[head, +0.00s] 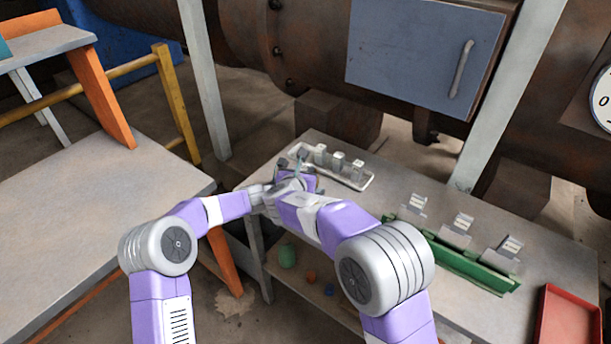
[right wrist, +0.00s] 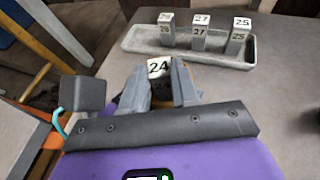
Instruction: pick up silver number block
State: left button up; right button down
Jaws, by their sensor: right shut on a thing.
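A silver block numbered 24 (right wrist: 159,68) stands between the fingers of my right gripper (right wrist: 160,84) in the right wrist view. The fingers are shut on its sides and its numbered face shows above them. In the head view my right gripper (head: 291,160) is at the near left end of a pale tray (head: 352,184). Three more silver number blocks stand in that tray: one with a blurred number (right wrist: 166,29), one marked 27 (right wrist: 200,32) and one marked 25 (right wrist: 238,36). My left gripper (head: 268,197) is close behind my right wrist, and its fingers are not clear.
The grey table (head: 400,205) has a green rack (head: 465,264) with several silver pieces to the right. A red tray (head: 569,318) lies at the right edge. A second grey table (head: 80,215) is at left. Free tabletop lies between tray and rack.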

pick_arm(q)
jog(key=o, duration=1.2)
pick_arm(e)
notch_tip(320, 180, up, 10)
pick_arm(q)
jog(key=shift+o, duration=0.2)
